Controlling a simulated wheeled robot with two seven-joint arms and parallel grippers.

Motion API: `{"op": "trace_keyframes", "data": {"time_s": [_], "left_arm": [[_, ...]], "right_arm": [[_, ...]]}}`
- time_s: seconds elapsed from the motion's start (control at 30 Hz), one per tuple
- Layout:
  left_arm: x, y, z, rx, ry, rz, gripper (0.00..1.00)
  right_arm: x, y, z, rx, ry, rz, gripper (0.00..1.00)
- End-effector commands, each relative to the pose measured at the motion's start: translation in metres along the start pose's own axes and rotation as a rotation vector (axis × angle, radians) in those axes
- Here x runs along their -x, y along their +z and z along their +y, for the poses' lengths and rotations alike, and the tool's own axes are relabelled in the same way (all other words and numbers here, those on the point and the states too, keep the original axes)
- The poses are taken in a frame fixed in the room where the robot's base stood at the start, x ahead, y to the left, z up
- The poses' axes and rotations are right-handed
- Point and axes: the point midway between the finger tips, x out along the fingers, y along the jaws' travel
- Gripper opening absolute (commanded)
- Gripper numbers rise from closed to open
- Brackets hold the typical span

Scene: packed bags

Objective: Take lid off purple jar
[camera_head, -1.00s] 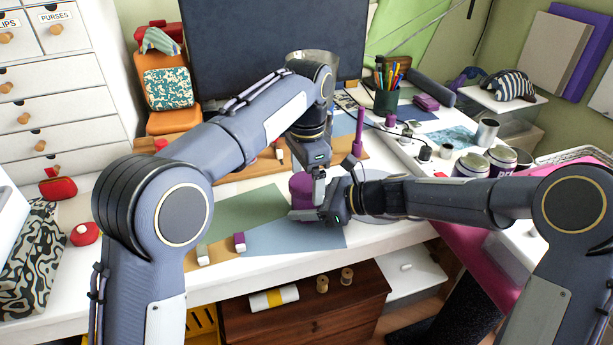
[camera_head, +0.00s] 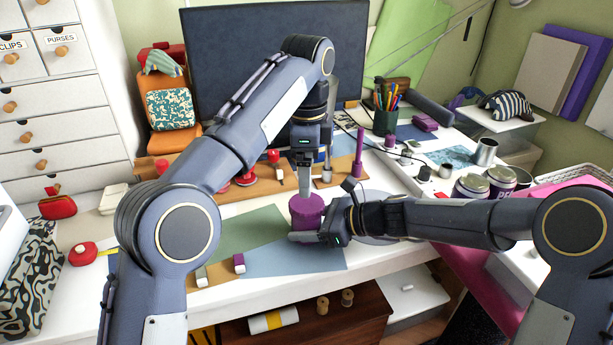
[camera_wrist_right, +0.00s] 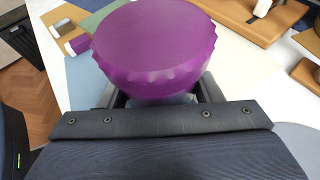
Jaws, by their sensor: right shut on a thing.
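The purple jar (camera_head: 307,211) stands on the work mats near the table's front edge. Its round, scalloped purple lid (camera_wrist_right: 155,40) fills the upper middle of the right wrist view and is on top; the body below is mostly hidden. My right gripper (camera_head: 320,236) comes in from the right, low at the jar, and is shut on it below the lid. My left gripper (camera_head: 304,186) points down just above or behind the lid in the head view. Its fingers appear as one narrow column, so their opening is unclear. It is not visible in the right wrist view.
A purple-capped white item (camera_head: 239,263) lies on the mat left of the jar. Behind stand a purple post (camera_head: 359,147) and red-topped stamps (camera_head: 275,160) on wooden boards. Pots (camera_head: 470,187) stand at right. The green mat (camera_head: 240,232) left of the jar is mostly clear.

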Motion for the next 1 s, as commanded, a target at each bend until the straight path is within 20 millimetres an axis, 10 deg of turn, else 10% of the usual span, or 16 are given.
{"op": "trace_keyframes", "data": {"time_s": [0.5,1.0], "left_arm": [[-0.067,0.001,0.001,-0.011,0.002,-0.001,0.85],[-0.076,0.000,0.000,-0.010,-0.001,0.001,0.76]], "right_arm": [[0.000,0.000,0.000,0.000,0.000,0.000,0.00],[0.000,0.000,0.000,0.000,0.000,0.000,0.00]]}}
